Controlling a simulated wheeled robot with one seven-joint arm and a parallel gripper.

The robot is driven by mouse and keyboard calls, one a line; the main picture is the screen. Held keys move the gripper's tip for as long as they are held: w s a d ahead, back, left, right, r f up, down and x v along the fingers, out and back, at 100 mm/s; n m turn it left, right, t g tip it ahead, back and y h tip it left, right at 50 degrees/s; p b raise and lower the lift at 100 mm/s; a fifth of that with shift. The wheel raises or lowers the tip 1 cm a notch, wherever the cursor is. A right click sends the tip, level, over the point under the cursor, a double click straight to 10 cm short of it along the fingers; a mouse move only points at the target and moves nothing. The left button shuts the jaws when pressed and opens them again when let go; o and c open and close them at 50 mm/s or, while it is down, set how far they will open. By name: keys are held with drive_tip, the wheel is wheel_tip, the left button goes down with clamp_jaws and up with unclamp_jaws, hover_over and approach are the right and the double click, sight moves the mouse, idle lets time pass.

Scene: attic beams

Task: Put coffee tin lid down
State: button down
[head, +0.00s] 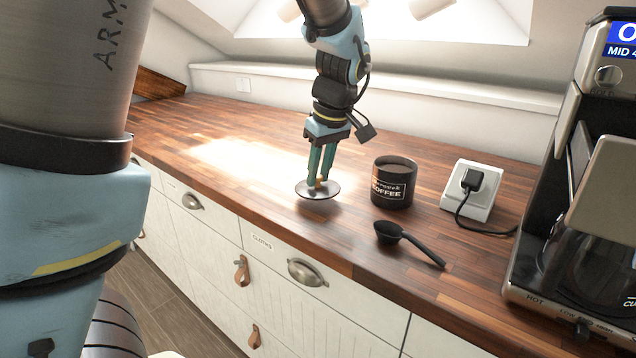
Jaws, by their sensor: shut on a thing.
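The coffee tin lid (318,193) is a dark round disc with a small knob at its centre. My gripper (319,179) has its green fingers shut on that knob, from above. The lid is roughly level and close over the wooden counter; I cannot tell whether it touches the wood. The coffee tin (393,184) is black with a "COFFEE" label and stands upright and uncovered to the right of the lid, apart from it. Its dark contents show at the top.
A black scoop (408,240) lies in front of the tin. A white socket box (468,190) with a plugged cord stands behind right, and a coffee maker (575,230) at far right. The wooden counter (215,155) left of the lid is clear. Drawers are below its front edge.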

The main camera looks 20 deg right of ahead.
sight(329, 193)
drive_tip(key=shift+f, duration=1.25)
drive_tip(key=shift+f, duration=0.2)
drive_tip(key=c, duration=0.7)
unclamp_jaws()
drive_tip(key=shift+r, duration=0.1)
drive_tip(key=v, duration=1.2)
drive_tip(key=shift+s+d+r, duration=0.1)
